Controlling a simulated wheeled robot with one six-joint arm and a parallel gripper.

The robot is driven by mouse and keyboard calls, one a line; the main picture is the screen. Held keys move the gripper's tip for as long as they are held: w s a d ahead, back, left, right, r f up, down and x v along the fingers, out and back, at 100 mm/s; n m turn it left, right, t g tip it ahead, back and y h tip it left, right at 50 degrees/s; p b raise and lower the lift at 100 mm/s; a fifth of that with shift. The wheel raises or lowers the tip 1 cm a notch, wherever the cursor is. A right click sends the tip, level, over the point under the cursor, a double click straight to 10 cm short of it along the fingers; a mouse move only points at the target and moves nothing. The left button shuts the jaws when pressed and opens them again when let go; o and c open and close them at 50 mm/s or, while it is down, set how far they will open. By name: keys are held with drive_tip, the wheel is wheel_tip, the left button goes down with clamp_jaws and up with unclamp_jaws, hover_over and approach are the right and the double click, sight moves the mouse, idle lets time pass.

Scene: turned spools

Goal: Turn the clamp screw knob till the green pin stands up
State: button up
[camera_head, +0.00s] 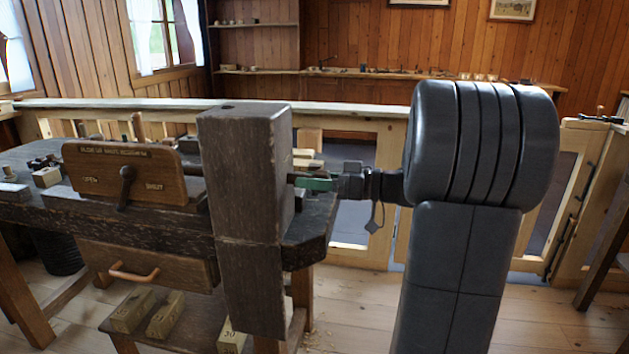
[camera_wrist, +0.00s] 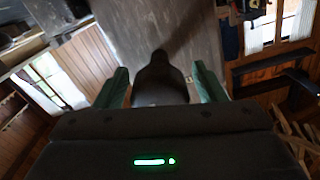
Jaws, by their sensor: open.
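My gripper (camera_head: 315,183) reaches in from the right with its green fingers close to the right side of a tall dark wooden post (camera_head: 243,170). In the wrist view my gripper (camera_wrist: 160,74) is open, one green finger on each side of a dark rounded knob (camera_wrist: 160,88). The knob lies between the fingers, with a gap visible on both sides. In the head view the post and fingers mostly hide the knob. I cannot make out a green pin in either view.
The post stands at a dark workbench (camera_head: 60,212). A wooden board (camera_head: 85,170) marked OPEN and SHUT carries a dark lever (camera_head: 125,185). A drawer (camera_head: 185,268) and numbered blocks (camera_head: 165,315) are below. A wooden railing (camera_head: 350,110) runs behind.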

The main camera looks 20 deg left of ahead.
drive_tip(key=c, duration=1)
drive_tip(key=shift+m, duration=0.3)
drive_tip(key=m+p, duration=0.3)
drive_tip(key=m, duration=0.1)
drive_tip(key=shift+r+m, duration=0.15)
drive_tip(key=shift+m, duration=0.25)
drive_tip(key=m+p, duration=0.5)
drive_tip(key=m, duration=0.1)
drive_tip(key=m+p, duration=0.7)
drive_tip(key=shift+m, duration=0.3)
drive_tip(key=m+p, duration=0.4)
drive_tip(key=shift+f+m+p, duration=0.3)
drive_tip(key=shift+m+p, duration=0.65)
drive_tip(key=shift+m, duration=0.35)
drive_tip(key=shift+f, duration=0.1)
